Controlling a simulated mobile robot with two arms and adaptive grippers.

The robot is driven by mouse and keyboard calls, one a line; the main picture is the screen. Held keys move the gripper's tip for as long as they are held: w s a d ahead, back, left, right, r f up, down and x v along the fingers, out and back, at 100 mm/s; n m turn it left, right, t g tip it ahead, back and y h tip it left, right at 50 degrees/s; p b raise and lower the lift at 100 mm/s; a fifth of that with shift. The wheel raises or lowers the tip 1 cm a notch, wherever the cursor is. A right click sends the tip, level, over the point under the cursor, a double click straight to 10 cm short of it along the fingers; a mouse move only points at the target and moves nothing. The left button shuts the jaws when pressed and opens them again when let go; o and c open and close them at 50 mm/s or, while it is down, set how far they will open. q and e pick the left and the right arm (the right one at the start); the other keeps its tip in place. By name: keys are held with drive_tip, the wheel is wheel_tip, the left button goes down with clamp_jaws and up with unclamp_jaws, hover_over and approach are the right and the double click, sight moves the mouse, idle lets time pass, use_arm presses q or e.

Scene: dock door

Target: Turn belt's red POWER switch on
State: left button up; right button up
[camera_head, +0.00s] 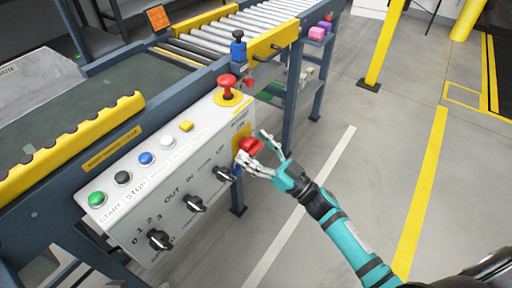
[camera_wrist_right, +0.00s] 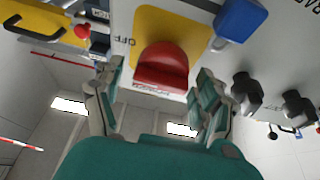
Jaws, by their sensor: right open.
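The red POWER switch (camera_head: 249,146) is a rotary knob on a yellow plate (camera_head: 239,133) at the right end of the belt's control panel (camera_head: 189,168). It also shows in the right wrist view (camera_wrist_right: 163,62), with an OFF label (camera_wrist_right: 131,42) beside it. My right gripper (camera_head: 255,150) is open in front of the panel, its fingers on either side of the knob. In the wrist view (camera_wrist_right: 160,78) gaps show between the knob and both fingers. Part of the plate and its lettering is hidden by the knob. My left gripper is not in view.
A red emergency button (camera_head: 227,81) stands on the panel top, with green (camera_head: 96,198) and other buttons to its left. Black selector knobs (camera_head: 194,204) line the panel face. A blue part (camera_wrist_right: 241,18) sits beside the plate. Open floor lies right.

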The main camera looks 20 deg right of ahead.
drive_tip(key=c, duration=1.2)
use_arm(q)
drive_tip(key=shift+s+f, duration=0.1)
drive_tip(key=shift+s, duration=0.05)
